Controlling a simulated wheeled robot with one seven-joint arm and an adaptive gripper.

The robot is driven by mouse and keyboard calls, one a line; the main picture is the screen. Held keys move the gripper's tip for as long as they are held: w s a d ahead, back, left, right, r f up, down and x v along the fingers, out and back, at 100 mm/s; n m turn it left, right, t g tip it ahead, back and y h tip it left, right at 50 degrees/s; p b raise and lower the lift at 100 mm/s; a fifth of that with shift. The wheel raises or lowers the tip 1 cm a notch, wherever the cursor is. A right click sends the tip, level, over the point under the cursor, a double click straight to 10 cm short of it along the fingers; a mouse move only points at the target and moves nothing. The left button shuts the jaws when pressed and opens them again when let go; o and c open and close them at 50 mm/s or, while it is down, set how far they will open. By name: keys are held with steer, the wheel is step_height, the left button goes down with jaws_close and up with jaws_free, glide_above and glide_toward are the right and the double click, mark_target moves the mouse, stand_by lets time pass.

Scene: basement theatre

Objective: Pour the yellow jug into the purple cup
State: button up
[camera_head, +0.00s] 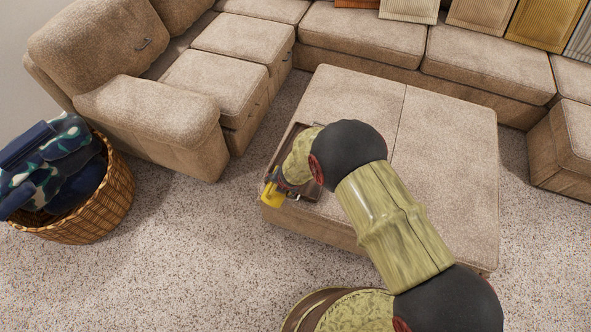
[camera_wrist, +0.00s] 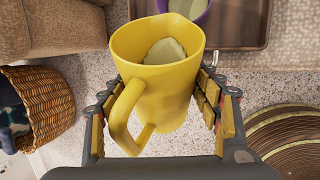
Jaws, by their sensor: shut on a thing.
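The yellow jug (camera_wrist: 165,87) is between the fingers of my gripper (camera_wrist: 160,103), which is shut on its body. Its handle points to the lower left in the wrist view, and something pale shows inside its mouth. The jug shows small in the head view (camera_head: 271,195), at the ottoman's near left corner. The purple cup (camera_wrist: 204,16) stands on a brown tray (camera_wrist: 252,45) at the top of the wrist view, beyond the jug and partly cut off. It holds something pale. My arm hides the cup in the head view.
The beige ottoman (camera_head: 445,150) carries the tray at its left edge; its right side is clear. Sofas (camera_head: 150,112) stand left and behind. A wicker basket (camera_head: 95,215) with dark blue patterned things stands on the carpet at left. Carpet shows below the jug.

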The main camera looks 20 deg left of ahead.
mark_target(271, 198)
steer(key=shift+f+t, duration=0.25)
steer(key=shift+t, duration=0.05)
steer(key=shift+s+f+t, duration=0.15)
steer(key=shift+f+t, duration=0.1)
steer(key=shift+t, duration=0.05)
steer(key=shift+a+f+t+h, duration=0.1)
steer(key=shift+f+t+h, duration=0.15)
steer(key=shift+t+h, duration=0.05)
steer(key=shift+s+r+n+t, duration=0.1)
steer(key=shift+s+n+t, duration=0.1)
steer(key=shift+n+t, duration=0.15)
steer(key=shift+s+t, duration=0.1)
steer(key=shift+t, duration=0.25)
steer(key=shift+s+a+t+h, duration=0.2)
steer(key=shift+s+t+h, duration=0.1)
steer(key=shift+s+t, duration=0.1)
steer(key=shift+s+a+n+t+h, duration=0.25)
steer(key=shift+s+n+t+h, duration=0.1)
steer(key=shift+s+t, duration=0.6)
steer(key=t, duration=0.1)
steer(key=s+r+t, duration=0.1)
steer(key=shift+a+n+t, duration=0.2)
steer(key=shift+n+t, duration=0.1)
steer(key=shift+t, duration=0.05)
steer(key=shift+s+a+f+t, duration=0.15)
steer(key=shift+f+t, duration=0.15)
steer(key=shift+t, duration=0.3)
